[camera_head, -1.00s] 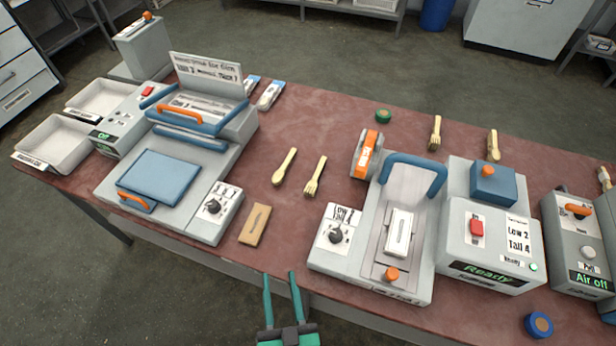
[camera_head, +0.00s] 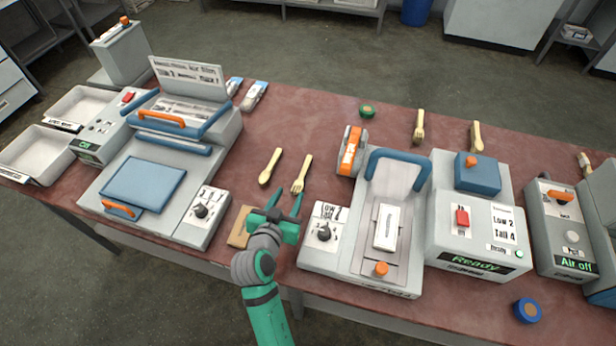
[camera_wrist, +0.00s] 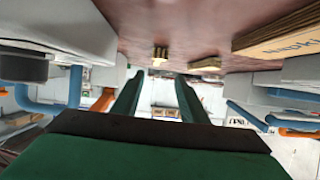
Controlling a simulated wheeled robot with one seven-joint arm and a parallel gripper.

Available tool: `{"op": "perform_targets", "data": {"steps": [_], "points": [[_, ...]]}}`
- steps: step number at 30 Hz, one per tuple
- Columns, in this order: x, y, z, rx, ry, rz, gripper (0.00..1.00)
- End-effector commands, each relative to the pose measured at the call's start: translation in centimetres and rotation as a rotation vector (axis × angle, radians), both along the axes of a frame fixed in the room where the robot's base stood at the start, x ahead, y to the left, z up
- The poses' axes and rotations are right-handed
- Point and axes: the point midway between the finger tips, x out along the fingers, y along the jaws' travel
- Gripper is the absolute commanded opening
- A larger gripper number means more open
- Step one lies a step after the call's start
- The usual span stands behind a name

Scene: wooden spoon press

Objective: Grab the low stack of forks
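A low stack of pale wooden forks (camera_head: 302,173) lies on the red-brown table, tines toward the front. Its end shows near the top of the wrist view (camera_wrist: 160,55). A wooden spoon stack (camera_head: 270,167) lies just left of it, also seen in the wrist view (camera_wrist: 205,64). My gripper (camera_head: 284,203) is open and empty, above the table's front part. It is short of the forks, with its fingers pointing toward them. In the wrist view, the fork stack lies beyond and between the green fingertips (camera_wrist: 159,82). Nothing hides the forks in the head view.
The dial box (camera_head: 323,228) of a press stands close on the right. More wooden cutlery (camera_head: 418,127) lies at the back.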

Motion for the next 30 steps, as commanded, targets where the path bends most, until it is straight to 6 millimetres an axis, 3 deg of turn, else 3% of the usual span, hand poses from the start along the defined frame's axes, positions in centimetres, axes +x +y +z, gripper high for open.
{"op": "perform_targets", "data": {"steps": [4, 12, 20, 30], "points": [[0.9, -0.7, 0.2, -0.004, 0.006, -0.035, 0.39], [4.2, -1.8, -1.3, -0.005, 0.008, -0.036, 0.39], [5.7, -2.2, -2.1, -0.004, 0.008, -0.034, 0.39], [9.4, -3.0, -4.1, -0.004, 0.007, -0.034, 0.39]]}}
